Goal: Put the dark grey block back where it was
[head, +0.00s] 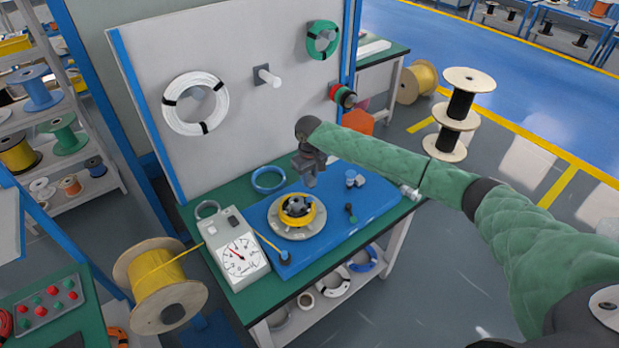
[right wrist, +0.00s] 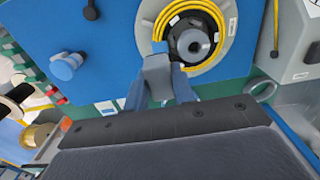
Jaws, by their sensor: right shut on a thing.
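My right gripper (head: 309,170) is shut on the dark grey block (right wrist: 157,74), which shows between its two fingers in the right wrist view (right wrist: 160,92). In the head view the gripper hangs above the back part of the blue mat (head: 335,232), behind the yellow cable coil (head: 312,218). The block looks held above the mat; the gripper hides part of it. The coil sits on a round disc (head: 297,233) around a dark hub (head: 296,205). My left gripper is not in view.
A dial meter (head: 238,255) stands at the left, with a blue ring (head: 268,180) behind.

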